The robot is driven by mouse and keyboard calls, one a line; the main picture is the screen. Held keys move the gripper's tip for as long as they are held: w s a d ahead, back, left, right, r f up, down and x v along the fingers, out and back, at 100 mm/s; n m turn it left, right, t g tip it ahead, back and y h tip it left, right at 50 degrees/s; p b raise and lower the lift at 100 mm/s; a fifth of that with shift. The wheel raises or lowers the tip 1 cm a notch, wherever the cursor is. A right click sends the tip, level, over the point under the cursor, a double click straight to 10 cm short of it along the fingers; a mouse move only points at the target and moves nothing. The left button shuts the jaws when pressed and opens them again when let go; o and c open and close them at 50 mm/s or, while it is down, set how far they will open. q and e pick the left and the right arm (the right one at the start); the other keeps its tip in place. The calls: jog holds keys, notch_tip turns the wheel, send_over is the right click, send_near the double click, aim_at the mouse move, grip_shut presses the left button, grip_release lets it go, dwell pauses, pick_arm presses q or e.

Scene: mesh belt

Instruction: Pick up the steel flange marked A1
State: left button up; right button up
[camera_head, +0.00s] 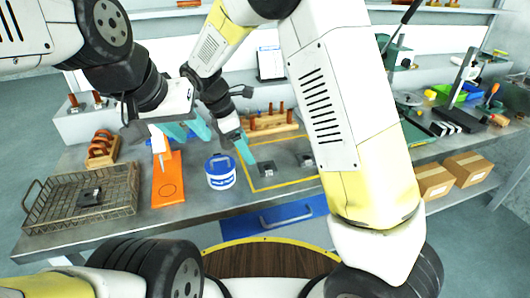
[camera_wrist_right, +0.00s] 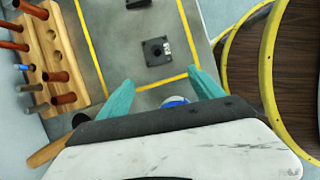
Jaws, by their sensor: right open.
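A dark square steel flange with a round raised centre (camera_head: 267,169) lies flat inside the yellow outline on the bench. It also shows in the right wrist view (camera_wrist_right: 156,51), with a pale mark too small to read. A second flange (camera_head: 306,160) lies to its right, cut off at the top of the wrist view (camera_wrist_right: 138,3). A third flange (camera_head: 89,197) lies in the wire basket. My right gripper (camera_wrist_right: 162,92) is open and empty, above and to the left of the first flange. My left gripper (camera_head: 186,131) is open and empty above the orange board.
A blue-and-white tub (camera_head: 220,172) stands left of the yellow outline. The orange board (camera_head: 168,182) lies beside the wire basket (camera_head: 45,219). A wooden peg rack (camera_head: 272,124) stands behind the outline. Cardboard boxes (camera_head: 433,181) sit at the right. The bench around the first flange is clear.

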aim_at(258, 170)
jog(key=x, duration=0.8)
jog(key=shift+a+f, duration=0.1)
jog(key=shift+a, duration=0.05)
grip_shut()
